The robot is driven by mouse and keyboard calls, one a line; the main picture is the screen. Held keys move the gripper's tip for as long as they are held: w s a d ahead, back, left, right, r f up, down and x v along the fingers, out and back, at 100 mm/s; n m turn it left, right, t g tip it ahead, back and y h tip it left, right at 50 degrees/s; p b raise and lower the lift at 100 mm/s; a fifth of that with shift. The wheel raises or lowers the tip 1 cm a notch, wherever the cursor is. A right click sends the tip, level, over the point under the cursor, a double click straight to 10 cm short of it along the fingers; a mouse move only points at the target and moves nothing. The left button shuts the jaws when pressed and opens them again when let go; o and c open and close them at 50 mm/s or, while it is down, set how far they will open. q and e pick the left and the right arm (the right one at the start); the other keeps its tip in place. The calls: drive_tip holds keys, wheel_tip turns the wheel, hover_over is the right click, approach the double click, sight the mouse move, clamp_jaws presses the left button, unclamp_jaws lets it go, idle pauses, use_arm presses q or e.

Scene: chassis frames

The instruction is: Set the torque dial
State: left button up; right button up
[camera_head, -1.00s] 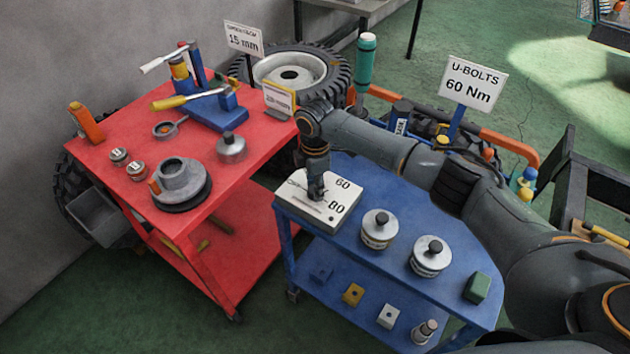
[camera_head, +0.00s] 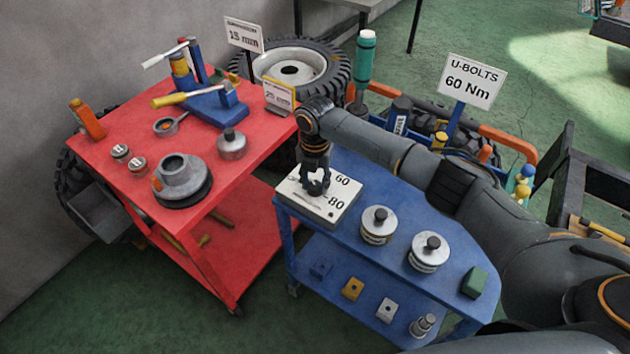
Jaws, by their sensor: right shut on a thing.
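The torque dial box (camera_head: 318,208) is a pale block on the blue cart. The marks 60 and 80 show on its top; its other marks are partly covered by my gripper. My right gripper (camera_head: 318,189) points down over the top of the box and is shut on the dial's knob, which is mostly hidden between the fingers. I cannot read where the dial points. A white sign (camera_head: 473,80) behind the cart reads "U-BOLTS 60 Nm". My left gripper is not in view.
On the blue cart (camera_head: 345,240) stand two lidded metal pots (camera_head: 378,226) and a green block (camera_head: 474,283). Smaller blocks lie on its lower shelf. The red cart (camera_head: 120,185) with tools and pots stands to the left. A tyre (camera_head: 297,72) lies behind.

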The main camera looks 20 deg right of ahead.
sight(315, 185)
drive_tip(key=n, duration=0.5)
drive_tip(key=shift+n, duration=0.3)
idle(0.4)
drive_tip(key=o, duration=1.2)
wheel_tip(315, 185, up, 12)
drive_tip(key=shift+r, duration=0.1)
